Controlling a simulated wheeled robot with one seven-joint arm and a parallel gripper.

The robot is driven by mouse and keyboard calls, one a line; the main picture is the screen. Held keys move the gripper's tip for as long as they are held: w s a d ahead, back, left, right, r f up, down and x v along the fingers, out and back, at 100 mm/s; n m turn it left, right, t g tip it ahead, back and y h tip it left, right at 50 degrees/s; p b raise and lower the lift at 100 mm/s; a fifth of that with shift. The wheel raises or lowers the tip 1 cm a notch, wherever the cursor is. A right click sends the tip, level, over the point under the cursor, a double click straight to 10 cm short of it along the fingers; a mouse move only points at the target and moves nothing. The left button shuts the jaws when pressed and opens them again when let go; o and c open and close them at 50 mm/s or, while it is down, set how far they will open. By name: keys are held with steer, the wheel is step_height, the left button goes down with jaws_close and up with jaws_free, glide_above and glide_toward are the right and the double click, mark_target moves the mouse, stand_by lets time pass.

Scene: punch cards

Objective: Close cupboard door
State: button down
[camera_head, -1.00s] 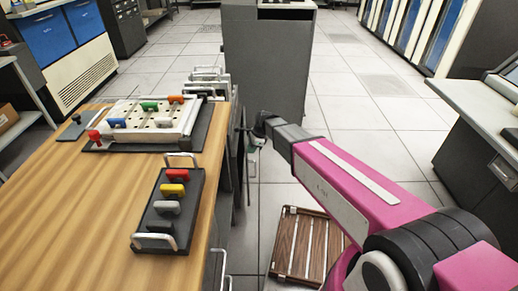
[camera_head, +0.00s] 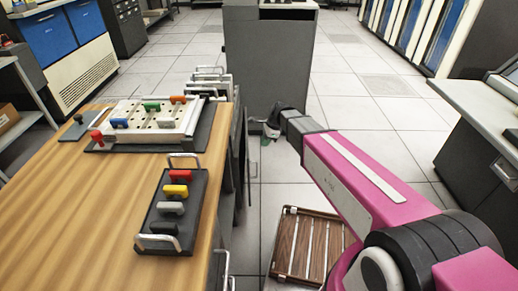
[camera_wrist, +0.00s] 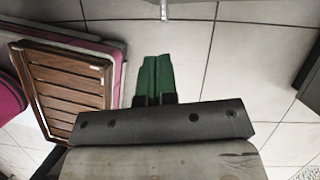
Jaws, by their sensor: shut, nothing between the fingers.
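The wood-topped cupboard (camera_head: 110,220) fills the left of the head view. A dark panel, seen almost edge-on at its right side, looks like the cupboard door (camera_head: 240,150); its exact angle is hard to tell. My gripper (camera_head: 265,141) is to the right of this panel, apart from it in the picture and partly hidden by my wrist. In the wrist view my green fingers (camera_wrist: 155,70) are together with nothing between them, above the tiled floor. The door cannot be clearly made out in the wrist view.
A slatted wooden panel (camera_head: 305,245) lies low beside the cupboard and shows in the wrist view (camera_wrist: 62,90). A grey cabinet (camera_head: 268,65) stands ahead. A dark desk (camera_head: 485,150) is at right. Tiled floor (camera_head: 360,105) is open between.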

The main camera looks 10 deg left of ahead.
steer(key=s+v, duration=0.1)
steer(key=v, duration=0.4)
steer(key=w+d+f+m+g+y, duration=0.15)
steer(key=d+f+g+y, duration=0.4)
steer(key=f+y, duration=0.8)
steer(key=s+a+t, duration=0.1)
steer(key=s+a, duration=0.2)
steer(key=a, duration=0.9)
steer(key=shift+s+f+t, duration=0.25)
steer(key=shift+f+t, duration=0.1)
